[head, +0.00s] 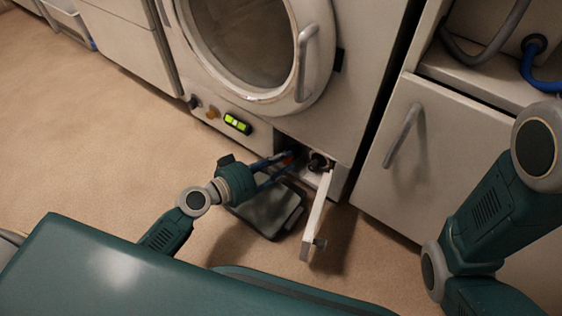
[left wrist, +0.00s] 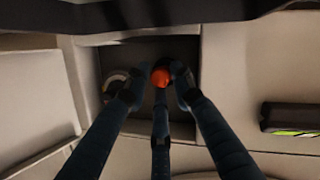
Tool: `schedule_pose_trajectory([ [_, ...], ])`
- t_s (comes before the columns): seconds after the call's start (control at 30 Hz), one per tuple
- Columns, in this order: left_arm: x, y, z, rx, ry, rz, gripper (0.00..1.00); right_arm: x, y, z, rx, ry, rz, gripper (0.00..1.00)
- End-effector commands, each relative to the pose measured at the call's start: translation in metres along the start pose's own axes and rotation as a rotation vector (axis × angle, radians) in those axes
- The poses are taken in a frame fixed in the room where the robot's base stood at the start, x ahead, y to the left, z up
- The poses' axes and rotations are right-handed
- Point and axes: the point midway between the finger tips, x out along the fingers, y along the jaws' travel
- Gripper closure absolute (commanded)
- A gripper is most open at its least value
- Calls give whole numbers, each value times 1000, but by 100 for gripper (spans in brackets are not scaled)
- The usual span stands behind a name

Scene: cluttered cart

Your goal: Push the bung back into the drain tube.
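The bung (left wrist: 160,77) is a small orange-red knob in the left wrist view, between the fingertips of my left gripper (left wrist: 160,80). The three dark fingers close in around it, and I see no clear gap at the tips. In the head view my left gripper (head: 276,166) reaches into the low opening of the machine, and only a speck of the bung (head: 288,160) shows. The drain tube cannot be made out; the fingers and the dark opening hide that area. My right arm is at the right of the head view, its gripper out of frame.
A small flap door (head: 317,215) stands open right of my left gripper. A round dark cap (head: 318,161) sits in the opening, also seen in the left wrist view (left wrist: 115,86). A grey shallow tray (head: 262,218) lies on the floor below. Open floor lies to the left.

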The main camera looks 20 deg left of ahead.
Motion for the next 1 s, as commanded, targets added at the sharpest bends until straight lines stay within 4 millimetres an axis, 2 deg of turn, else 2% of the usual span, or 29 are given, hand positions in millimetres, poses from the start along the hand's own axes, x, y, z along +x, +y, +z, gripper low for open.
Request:
schedule_pose_trajectory([
  [0.03, 0, 0, 0, 0, 0, 0, 62, 0, 0, 0, 0, 0, 0, 60],
  [0.07, 0, 0, 0, 0, 0, 0, 58, 0, 0, 0, 0, 0, 0, 60],
  [0.37, -1, 0, 0, 1, -1, 0, 58, 0, 1, 1, 0, -2, 5, 60],
  [0.47, -9, -1, 1, 2, -2, -2, 58, 0, 1, 1, 0, -1, 4, 60],
  [0.57, -24, -1, 2, 3, -4, -2, 58, 0, 1, 0, 0, -1, 3, 60],
  [0.8, -76, -1, 2, -1, -4, -2, 58, 0, 0, 0, 0, 0, 1, 60],
  [1.0, -108, 0, 1, -3, -1, -2, 58, 0, 0, 0, 0, 0, 1, 60],
])
